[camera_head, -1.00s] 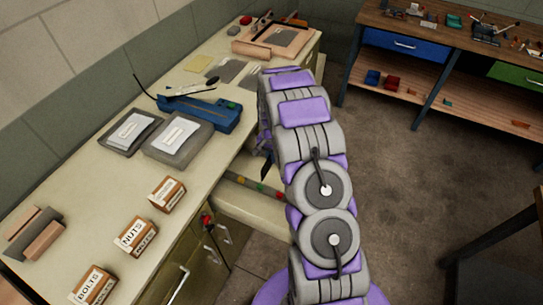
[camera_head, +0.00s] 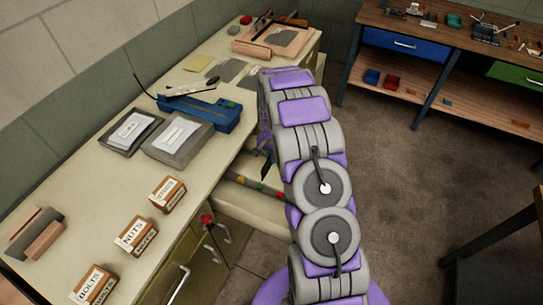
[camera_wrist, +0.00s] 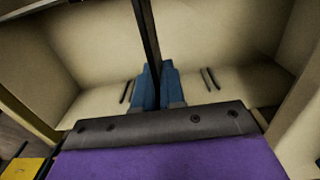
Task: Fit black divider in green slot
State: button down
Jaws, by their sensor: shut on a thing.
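My gripper (camera_wrist: 155,85) has blue fingertips, which are shut on the black divider (camera_wrist: 146,30) in the wrist view. The divider is a thin dark strip running up from between the fingers, over the inside of a pale drawer (camera_wrist: 80,105). In the head view my arm hides most of the gripper, and a dark piece of the divider (camera_head: 266,168) shows just left of the arm, above the open drawer (camera_head: 250,208). A green marker (camera_head: 260,187) sits on the drawer's edge between a yellow and a red one. Whether the divider touches the drawer cannot be told.
Short dark slots (camera_wrist: 210,79) show on the drawer's inside, on both sides of the fingers. The bench (camera_head: 95,195) holds small labelled boxes (camera_head: 136,236), grey cases (camera_head: 178,138) and a blue tool (camera_head: 205,110). A yellow patch (camera_wrist: 22,168) is at the wrist view's lower left.

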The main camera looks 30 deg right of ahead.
jog(key=shift+f, duration=3.7)
jog(key=c, duration=1.1)
grip_release()
jog(key=shift+c, duration=0.2)
jog(key=shift+r, duration=0.15)
notch_tip(320, 180, up, 16)
jog(key=shift+w+r+p, duration=0.1)
jog(key=shift+p, duration=1.1)
jog(key=shift+r, duration=0.4)
